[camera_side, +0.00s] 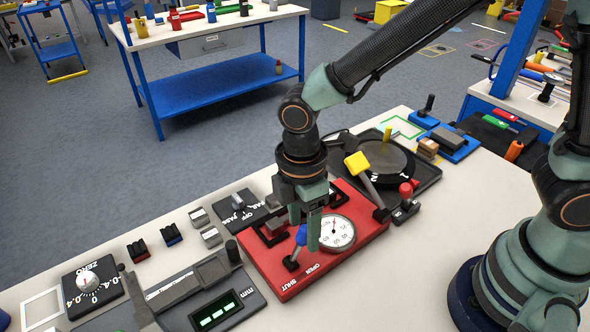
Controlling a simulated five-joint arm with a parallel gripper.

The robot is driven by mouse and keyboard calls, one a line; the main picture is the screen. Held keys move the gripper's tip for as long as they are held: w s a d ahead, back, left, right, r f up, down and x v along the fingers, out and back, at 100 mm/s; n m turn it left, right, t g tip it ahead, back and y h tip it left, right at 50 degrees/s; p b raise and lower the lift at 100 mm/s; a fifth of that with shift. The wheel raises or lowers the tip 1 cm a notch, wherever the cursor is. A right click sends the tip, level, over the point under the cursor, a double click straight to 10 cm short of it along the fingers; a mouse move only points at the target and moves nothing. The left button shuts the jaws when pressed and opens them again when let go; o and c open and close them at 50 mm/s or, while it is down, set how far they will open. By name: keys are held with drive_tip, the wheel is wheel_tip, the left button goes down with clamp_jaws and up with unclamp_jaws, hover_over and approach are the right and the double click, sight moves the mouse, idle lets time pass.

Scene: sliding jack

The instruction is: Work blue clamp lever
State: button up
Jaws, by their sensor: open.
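The blue clamp lever (301,236) stands on the front part of a red base plate (275,285). Its dark stem leans up and right from a black pivot. The plate carries the words OPEN and SHUT near its front edge, and a round white dial gauge (338,231) sits right of the lever. My gripper (304,227) points down over the plate, open. Its fingers hang close to the lever's blue top, which shows between them in the picture. I cannot tell whether they touch it. The gripper hides part of the plate's dark clamp parts.
A yellow-topped lever (357,162) and a dark turntable (375,162) stand behind right, with a red-knobbed lever (406,191) nearby. A caliper-like device (190,284) with a green display (217,312) lies front left. A ZERO dial (90,282) and small blocks (172,235) sit left.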

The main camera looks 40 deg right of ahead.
drive_tip(key=shift+f, duration=0.45)
clamp_jaws()
drive_tip(key=shift+w+r, duration=0.1)
idle(1.1)
